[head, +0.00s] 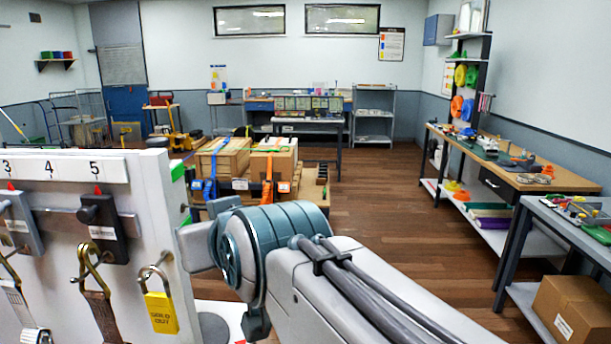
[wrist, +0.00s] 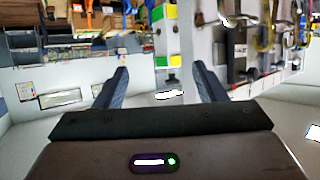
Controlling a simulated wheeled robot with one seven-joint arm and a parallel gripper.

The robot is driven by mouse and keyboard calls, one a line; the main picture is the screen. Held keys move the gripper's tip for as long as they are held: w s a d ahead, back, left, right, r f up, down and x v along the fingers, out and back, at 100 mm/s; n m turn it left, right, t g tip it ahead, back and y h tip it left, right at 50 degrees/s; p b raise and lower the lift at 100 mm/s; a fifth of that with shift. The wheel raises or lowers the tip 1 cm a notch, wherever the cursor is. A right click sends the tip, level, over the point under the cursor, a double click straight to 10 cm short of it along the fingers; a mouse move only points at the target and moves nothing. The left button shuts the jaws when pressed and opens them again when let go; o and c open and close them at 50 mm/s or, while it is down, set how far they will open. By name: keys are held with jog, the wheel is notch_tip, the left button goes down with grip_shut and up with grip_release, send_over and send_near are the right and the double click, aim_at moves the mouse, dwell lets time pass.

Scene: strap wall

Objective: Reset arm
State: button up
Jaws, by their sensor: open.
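My gripper (wrist: 160,90) shows in the wrist view with its two dark fingers spread apart and nothing between them. The wrist view is turned over, with the floor side towards the top. The edge of the white strap wall (wrist: 172,40) with green and yellow patches lies beyond the fingers, and its hooks and straps are at the upper right. In the head view my arm reaches in from the lower right, and its end is hidden behind the strap wall (head: 150,215) at the left.
A yellow padlock (head: 161,312) and straps with metal hooks (head: 100,300) hang on the strap wall. Strapped cartons (head: 225,160) stand behind my arm. A long workbench (head: 540,178) lines the right wall, with a cardboard box (head: 570,308) lower right. Wooden floor between is clear.

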jog(key=w+d+f+m+g+h+b, duration=0.1)
jog(key=d+f+m+g+h+b, duration=0.3)
jog(key=d+f, duration=1.1)
jog(key=s+d+f+m+g+h, duration=0.1)
jog(key=s+d+f+g, duration=0.1)
jog(key=s+d+f, duration=0.2)
jog(key=s+d+f+m+g+h+b, duration=0.1)
jog(key=s+d+f, duration=0.3)
jog(key=d+f, duration=0.4)
notch_tip(320, 180, down, 4)
jog(key=shift+s+d+f+m+g+h+b, duration=0.15)
jog(key=shift+m+g+h+b, duration=0.15)
jog(key=shift+g+h, duration=0.35)
